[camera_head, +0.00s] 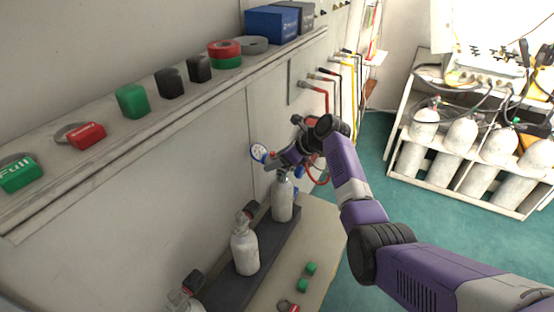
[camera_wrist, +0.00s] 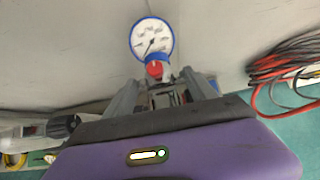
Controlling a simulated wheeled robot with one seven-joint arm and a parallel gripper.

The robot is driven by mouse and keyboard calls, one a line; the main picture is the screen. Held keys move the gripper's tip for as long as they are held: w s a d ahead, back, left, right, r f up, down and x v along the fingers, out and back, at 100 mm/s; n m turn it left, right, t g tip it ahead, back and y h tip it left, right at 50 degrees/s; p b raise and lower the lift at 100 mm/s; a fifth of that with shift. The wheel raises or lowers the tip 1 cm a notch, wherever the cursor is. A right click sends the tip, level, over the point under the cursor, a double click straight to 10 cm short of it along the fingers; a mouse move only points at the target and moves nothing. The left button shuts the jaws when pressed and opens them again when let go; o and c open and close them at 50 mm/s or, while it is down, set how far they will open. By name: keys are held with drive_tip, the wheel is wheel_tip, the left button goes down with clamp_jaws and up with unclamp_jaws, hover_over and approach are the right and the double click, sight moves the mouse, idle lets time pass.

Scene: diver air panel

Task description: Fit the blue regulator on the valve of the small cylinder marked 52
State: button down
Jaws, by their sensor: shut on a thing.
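The blue regulator, with its white round gauge in a blue rim (camera_head: 258,152), is at the top of the farthest small white cylinder (camera_head: 282,200). In the wrist view the gauge (camera_wrist: 152,40) and a red knob (camera_wrist: 154,69) show beyond my fingers. My gripper (camera_head: 278,163) is shut on the regulator; it also shows in the wrist view (camera_wrist: 160,86). The cylinder stands upright on a dark strip. Its valve is largely hidden by the gripper, so I cannot tell whether the regulator is seated or just above. No number is readable on it.
Two more small cylinders stand nearer, one in the middle (camera_head: 245,250) and one at the bottom edge (camera_head: 183,299). Green caps (camera_head: 310,268) lie on the bench (camera_head: 322,232). Hoses (camera_head: 326,95) hang on the wall behind. A shelf (camera_head: 150,112) runs above. A rack (camera_head: 468,165) holds large cylinders.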

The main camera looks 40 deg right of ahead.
drive_tip(key=shift+c, duration=2.1)
unclamp_jaws()
drive_tip(key=shift+o, duration=1.1)
drive_tip(key=shift+f, duration=0.15)
drive_tip(key=v, duration=0.7)
drive_tip(key=shift+s+r, duration=0.2)
drive_tip(key=shift+r, duration=0.2)
drive_tip(key=shift+d, duration=0.1)
